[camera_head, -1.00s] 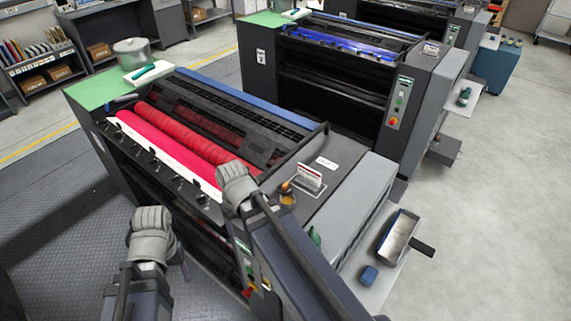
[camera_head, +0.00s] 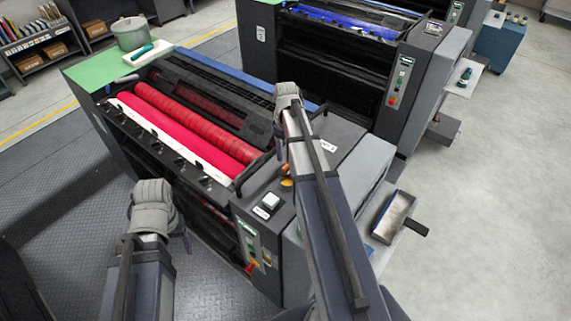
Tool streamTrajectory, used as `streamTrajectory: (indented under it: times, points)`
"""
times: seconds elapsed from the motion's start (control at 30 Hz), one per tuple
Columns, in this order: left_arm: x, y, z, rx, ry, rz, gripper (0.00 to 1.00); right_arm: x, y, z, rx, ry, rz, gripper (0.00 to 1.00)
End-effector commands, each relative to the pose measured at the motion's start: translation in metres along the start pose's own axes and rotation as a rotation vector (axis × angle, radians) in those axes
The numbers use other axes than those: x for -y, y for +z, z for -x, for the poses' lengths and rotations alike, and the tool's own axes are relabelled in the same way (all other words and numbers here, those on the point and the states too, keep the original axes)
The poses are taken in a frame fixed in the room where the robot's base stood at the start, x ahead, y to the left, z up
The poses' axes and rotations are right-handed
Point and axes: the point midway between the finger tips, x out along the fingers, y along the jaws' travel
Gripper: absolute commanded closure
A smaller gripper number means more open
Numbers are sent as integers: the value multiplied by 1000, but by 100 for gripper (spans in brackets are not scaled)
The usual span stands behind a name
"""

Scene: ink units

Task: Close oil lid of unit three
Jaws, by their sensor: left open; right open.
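The nearest ink unit has red rollers (camera_head: 185,115). I cannot read a unit number on it. A small amber fitting (camera_head: 287,183), which may be the oil opening, shows on the unit's right end, partly behind my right arm. I cannot tell whether its lid is up or down. My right gripper (camera_head: 284,95) is over the unit near its far blue edge, beyond the amber fitting, open with nothing visible in it. My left gripper (camera_head: 152,197) is open in front of the unit at lower left, apart from it.
A metal tray (camera_head: 392,216) is on the right shelf. A second unit with blue ink (camera_head: 345,25) stands behind. Floor at right is clear.

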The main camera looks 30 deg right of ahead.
Motion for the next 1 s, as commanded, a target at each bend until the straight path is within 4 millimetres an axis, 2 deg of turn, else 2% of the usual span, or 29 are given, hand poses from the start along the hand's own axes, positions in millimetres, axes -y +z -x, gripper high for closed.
streamTrajectory:
  times: [0.27, 0.63, 0.8, 1.0]
  points:
    - [-2, -2, -24, -1, 0, 2, 32, 0, 0, -24, 0, 0, -1, 32]
    - [-6, -5, -70, -2, -1, 1, 32, 0, 0, -70, 0, 0, -1, 32]
    - [-7, -5, -77, -2, -1, -2, 32, 0, 0, -77, 0, 0, -1, 32]
    - [-7, -5, -76, -2, -1, -2, 32, 0, 0, -76, 0, 0, -1, 32]
